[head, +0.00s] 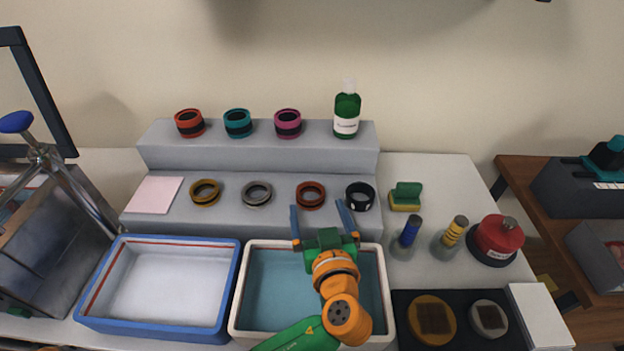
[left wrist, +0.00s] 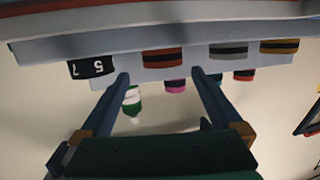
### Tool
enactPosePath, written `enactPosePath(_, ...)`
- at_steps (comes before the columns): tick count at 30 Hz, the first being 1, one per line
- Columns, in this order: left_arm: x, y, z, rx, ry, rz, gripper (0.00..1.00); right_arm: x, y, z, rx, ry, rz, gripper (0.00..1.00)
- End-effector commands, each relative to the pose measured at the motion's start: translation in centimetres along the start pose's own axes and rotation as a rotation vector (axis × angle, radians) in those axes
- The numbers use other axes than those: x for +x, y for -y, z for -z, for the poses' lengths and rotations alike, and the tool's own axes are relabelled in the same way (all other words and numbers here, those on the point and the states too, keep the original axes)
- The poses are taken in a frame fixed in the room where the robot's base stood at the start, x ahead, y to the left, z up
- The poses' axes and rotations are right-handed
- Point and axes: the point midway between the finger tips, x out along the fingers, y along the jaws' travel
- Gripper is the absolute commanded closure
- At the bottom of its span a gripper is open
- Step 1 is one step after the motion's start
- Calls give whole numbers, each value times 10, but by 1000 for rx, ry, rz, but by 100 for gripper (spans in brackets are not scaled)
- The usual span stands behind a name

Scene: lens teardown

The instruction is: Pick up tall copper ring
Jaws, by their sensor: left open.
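The copper ring (head: 310,195), reddish-brown with a dark inside, sits on the lower grey step, between a grey ring (head: 257,194) and a black ring with white marks (head: 360,196). My left gripper (head: 317,206) is open and empty, its two blue fingers pointing at the step just in front of the copper ring. In the left wrist view, which looks upside down, the copper ring (left wrist: 162,58) shows beyond and between the spread fingertips (left wrist: 157,76), apart from them. My right gripper is not in view.
A gold ring (head: 205,192) is on the same step. Red, teal and magenta rings and a green bottle (head: 346,112) stand on the upper step (head: 210,150). A white-rimmed tray (head: 262,290) lies under my arm; a blue-rimmed tray (head: 160,285) is left of it.

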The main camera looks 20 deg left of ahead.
Motion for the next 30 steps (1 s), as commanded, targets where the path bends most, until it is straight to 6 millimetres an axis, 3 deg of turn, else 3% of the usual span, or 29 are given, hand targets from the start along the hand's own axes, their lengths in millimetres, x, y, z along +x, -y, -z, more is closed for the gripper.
enactPosePath(1,2,0,-8,-1,-1,0,0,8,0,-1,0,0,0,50)
enactPosePath(5,12,0,-4,1,-4,2,0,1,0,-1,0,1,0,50)
enactPosePath(11,49,2,-1,5,-4,4,0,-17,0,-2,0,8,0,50)
enactPosePath(15,70,2,-6,2,-2,1,0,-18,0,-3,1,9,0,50)
enactPosePath(22,72,1,-8,-1,1,0,0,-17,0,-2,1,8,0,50)
enactPosePath(30,72,1,-8,-1,1,-1,73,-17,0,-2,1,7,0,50)
